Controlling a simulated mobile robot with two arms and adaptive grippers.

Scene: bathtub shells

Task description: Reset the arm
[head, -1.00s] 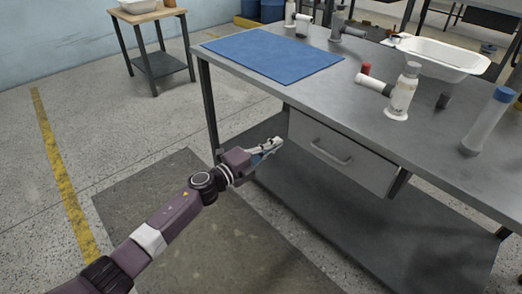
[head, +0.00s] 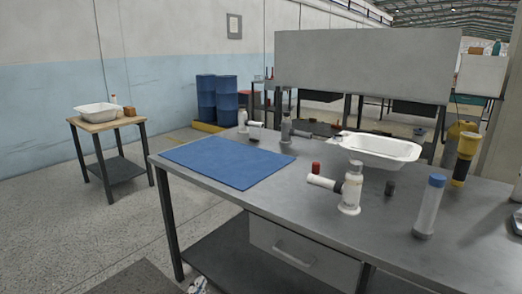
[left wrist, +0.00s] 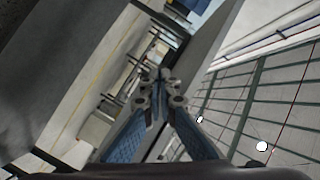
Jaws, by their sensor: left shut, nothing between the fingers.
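My left gripper (head: 197,286) shows only as a small bit at the bottom edge of the head view, in front of the workbench and left of its drawer. In the left wrist view, the fingers of the left gripper (left wrist: 164,76) meet at the tips with nothing between them. Their blue pads slant inward, and the background there is tilted. My right gripper is in neither view.
The grey workbench (head: 232,207) has a drawer (head: 300,262) in front. On it lie a blue mat (head: 225,162), a white tub (head: 385,150), a white bottle (head: 351,190) and a blue-capped cylinder (head: 428,208). A small wooden table (head: 98,126) stands left; floor between is clear.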

